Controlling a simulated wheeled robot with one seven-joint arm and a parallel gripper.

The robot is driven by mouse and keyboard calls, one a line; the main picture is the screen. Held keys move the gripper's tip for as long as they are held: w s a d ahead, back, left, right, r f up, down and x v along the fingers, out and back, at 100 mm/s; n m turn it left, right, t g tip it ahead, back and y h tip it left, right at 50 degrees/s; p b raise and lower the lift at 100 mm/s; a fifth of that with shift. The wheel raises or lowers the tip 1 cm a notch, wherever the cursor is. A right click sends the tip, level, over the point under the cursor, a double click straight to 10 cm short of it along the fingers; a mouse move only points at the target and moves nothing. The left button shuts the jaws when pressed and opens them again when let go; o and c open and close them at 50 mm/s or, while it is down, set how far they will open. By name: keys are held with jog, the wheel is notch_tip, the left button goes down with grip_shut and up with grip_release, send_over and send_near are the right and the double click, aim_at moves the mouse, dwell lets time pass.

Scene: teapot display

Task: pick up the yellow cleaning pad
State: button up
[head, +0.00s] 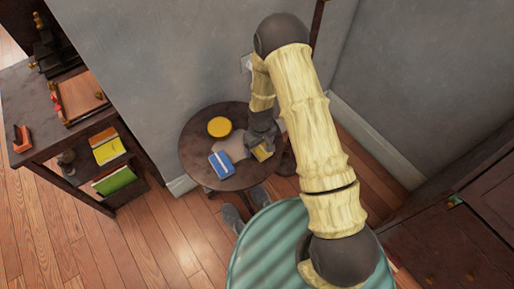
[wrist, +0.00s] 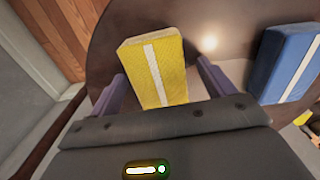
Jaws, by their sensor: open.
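The yellow cleaning pad (wrist: 160,72) is a block with a white stripe. In the wrist view it stands out between the two purple fingers of my gripper (wrist: 160,88). The fingers are apart, one on each side of the pad, with a gap showing at least on the right. In the head view my gripper (head: 262,143) is low over the right side of the round table, and the pad (head: 263,152) is partly hidden by it. The pad appears to be on the table, though its underside is hidden.
A blue pad with a white stripe (wrist: 288,62) lies on the round table (head: 196,137), left of my gripper in the head view (head: 221,164). A round yellow item (head: 219,127) sits behind it. A wooden shelf (head: 40,152) stands left, and grey walls (head: 190,60) are close behind.

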jog(key=c, duration=1.1)
jog(key=shift+c, duration=0.2)
notch_tip(320, 180, up, 10)
